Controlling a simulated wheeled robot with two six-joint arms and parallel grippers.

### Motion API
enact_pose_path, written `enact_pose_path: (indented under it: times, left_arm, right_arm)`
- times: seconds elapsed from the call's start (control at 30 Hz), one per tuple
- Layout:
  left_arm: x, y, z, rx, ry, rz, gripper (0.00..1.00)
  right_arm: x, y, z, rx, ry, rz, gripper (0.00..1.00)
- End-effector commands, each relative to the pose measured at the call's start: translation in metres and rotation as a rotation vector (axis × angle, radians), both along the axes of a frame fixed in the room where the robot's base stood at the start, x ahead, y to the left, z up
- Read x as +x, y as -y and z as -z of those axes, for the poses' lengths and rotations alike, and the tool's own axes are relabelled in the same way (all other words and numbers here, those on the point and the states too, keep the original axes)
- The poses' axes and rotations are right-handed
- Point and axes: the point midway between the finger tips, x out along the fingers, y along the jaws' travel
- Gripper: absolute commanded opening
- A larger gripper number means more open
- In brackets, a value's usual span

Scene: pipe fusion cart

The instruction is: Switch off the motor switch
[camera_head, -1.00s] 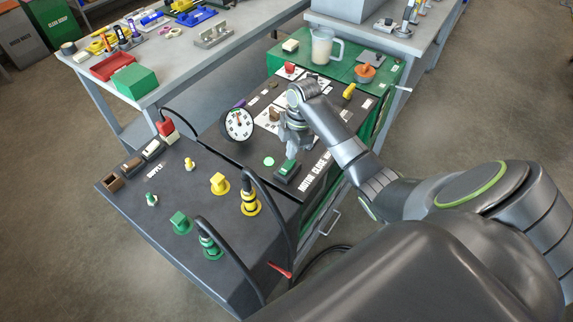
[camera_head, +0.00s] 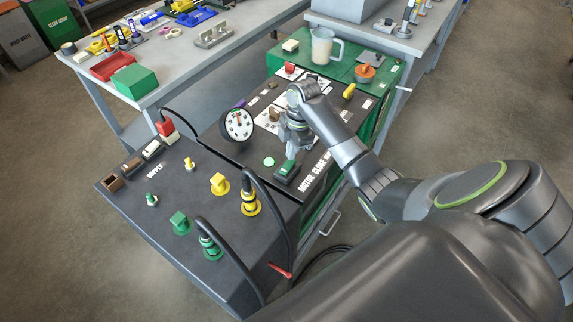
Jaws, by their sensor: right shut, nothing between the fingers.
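The motor switch (camera_head: 287,168), a green rocker in a dark housing, sits on the dark cart panel beside the white MOTOR lettering. A lit round green lamp (camera_head: 268,161) is just left of it. My right gripper (camera_head: 294,150) points down just behind the switch, its fingers shut and empty. Its tips are very close to the switch in the picture; I cannot tell whether they touch it. The rocker's tilt is too small to read. My left gripper is not in view.
A round dial gauge (camera_head: 237,124) stands left of my right gripper. Yellow (camera_head: 250,203) and green (camera_head: 208,243) plugs with black cables rise from the front panel. A clear jug (camera_head: 322,47) stands on the green top behind. A red box (camera_head: 114,66) lies on the bench.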

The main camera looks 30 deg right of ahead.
Motion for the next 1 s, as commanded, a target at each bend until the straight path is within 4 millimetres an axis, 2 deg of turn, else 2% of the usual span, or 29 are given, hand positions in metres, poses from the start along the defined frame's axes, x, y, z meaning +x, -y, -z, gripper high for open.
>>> enact_pose_path:
  times: [1.0]
  left_arm:
    - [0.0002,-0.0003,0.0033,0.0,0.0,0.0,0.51]
  right_arm:
    - [-0.0001,0.0001,0.0065,0.0,-0.001,0.0,0.0]
